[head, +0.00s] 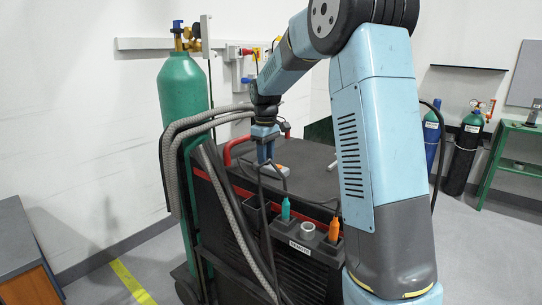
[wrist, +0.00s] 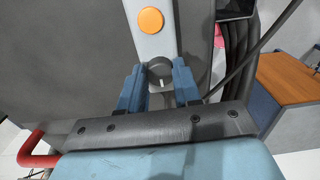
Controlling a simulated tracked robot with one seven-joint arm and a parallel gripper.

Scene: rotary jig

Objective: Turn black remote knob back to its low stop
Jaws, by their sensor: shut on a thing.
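The black remote knob (wrist: 159,74) sits on a light grey remote box, with a white mark on its near side. The box (wrist: 165,43) also carries a round orange button (wrist: 150,20), beyond the knob in the wrist view. My gripper (wrist: 159,68) points down at the box, with one blue finger on each side of the knob, shut on it. In the head view my gripper (head: 265,153) is over the remote box (head: 282,170) on the dark top of the welding cart; the knob is hidden there.
The dark cart top (head: 312,172) has a red handle (head: 237,146) at its left. A green gas cylinder (head: 184,95) and grey hoses (head: 210,118) stand left of it. Teal (head: 285,209) and orange (head: 334,230) cable plugs are at the cart front. A wooden cabinet (wrist: 285,85) shows at right.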

